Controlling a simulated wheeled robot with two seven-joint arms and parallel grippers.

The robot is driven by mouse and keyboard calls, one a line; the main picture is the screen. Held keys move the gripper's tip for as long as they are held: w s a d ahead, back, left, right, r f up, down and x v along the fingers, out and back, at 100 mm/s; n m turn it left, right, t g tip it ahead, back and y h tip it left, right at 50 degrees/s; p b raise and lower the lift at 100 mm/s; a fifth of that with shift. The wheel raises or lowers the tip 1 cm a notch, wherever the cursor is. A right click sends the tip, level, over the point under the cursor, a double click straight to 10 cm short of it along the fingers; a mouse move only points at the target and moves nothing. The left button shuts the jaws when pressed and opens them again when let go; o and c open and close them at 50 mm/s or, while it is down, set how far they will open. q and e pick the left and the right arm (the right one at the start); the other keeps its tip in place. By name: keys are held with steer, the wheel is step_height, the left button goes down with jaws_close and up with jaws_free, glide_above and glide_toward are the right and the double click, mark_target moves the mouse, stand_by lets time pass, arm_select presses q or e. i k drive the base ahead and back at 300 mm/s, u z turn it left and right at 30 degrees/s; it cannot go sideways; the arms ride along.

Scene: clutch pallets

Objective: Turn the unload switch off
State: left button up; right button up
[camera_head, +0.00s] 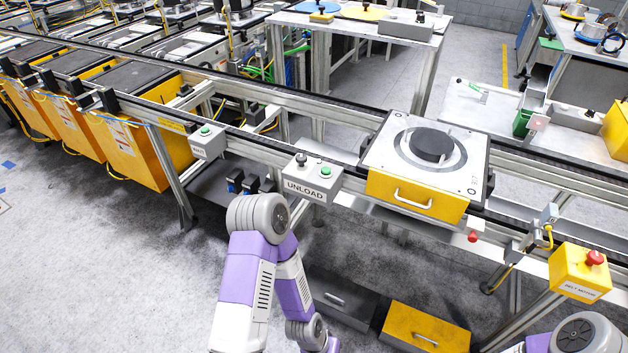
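The unload box (312,181) is a light grey box labelled UNLOAD, mounted on the near side of the conveyor in the head view. A small dark switch knob (301,160) stands on its top left, beside a green button (325,172). I cannot tell which position the knob is in. My purple and white arm bends at its elbow just below and left of this box, and its lower part runs down to the bottom edge. Part of my other arm shows at the bottom right. Neither gripper shows.
A pallet (376,150) with a black disc and yellow front sits on the conveyor right of the box. Another grey button box (208,141) is to the left. A yellow emergency-stop box (580,273) is at the right. Yellow bins (150,140) line the left.

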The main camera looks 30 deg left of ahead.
mark_target(301, 159)
steer(key=z, duration=0.25)
steer(key=i, duration=0.7)
steer(key=u, duration=1.05)
